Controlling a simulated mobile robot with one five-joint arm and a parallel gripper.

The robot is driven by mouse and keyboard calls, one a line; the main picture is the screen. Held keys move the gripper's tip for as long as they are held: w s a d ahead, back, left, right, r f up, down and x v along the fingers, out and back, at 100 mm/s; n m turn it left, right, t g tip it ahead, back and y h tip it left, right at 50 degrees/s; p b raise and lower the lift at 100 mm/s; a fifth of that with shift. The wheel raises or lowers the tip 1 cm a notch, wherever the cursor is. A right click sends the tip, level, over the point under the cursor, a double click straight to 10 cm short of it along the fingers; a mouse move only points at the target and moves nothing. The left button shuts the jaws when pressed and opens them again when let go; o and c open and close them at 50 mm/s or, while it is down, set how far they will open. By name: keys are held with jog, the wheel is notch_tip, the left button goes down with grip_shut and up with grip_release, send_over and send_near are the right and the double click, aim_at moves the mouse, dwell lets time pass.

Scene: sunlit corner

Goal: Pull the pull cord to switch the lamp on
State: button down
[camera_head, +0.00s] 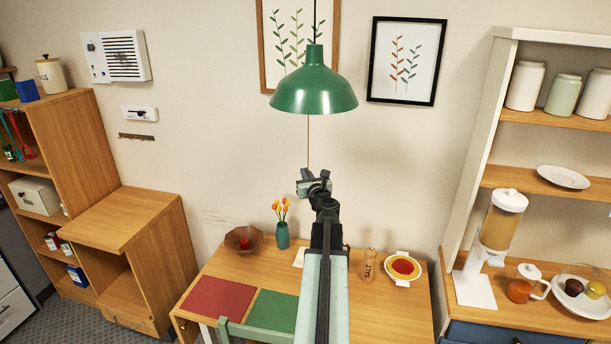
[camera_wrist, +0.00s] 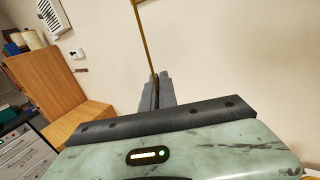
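The lamp (camera_head: 313,92) is a green dome shade hanging from the ceiling over the table. Its underside is hidden and I see no clear glow. The pull cord (camera_head: 308,142) is a thin tan line hanging straight down from the shade to my gripper (camera_head: 311,184). In the wrist view the cord (camera_wrist: 143,38) comes down from the top edge, slightly slanted, and enters between the two grey fingers of my gripper (camera_wrist: 157,84). The fingers are close together with the cord between them. The cord's lower end is hidden by my gripper.
Two pictures hang behind the lamp. The air around my gripper is free.

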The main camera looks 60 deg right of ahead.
jog(key=shift+f, duration=0.1)
jog(key=shift+f+b, duration=1.15)
jog(key=shift+b, duration=0.1)
jog(key=c, duration=1.6)
grip_release()
jog(key=v, duration=0.7)
jog(key=shift+s+a, duration=0.25)
jog(key=shift+s, duration=0.05)
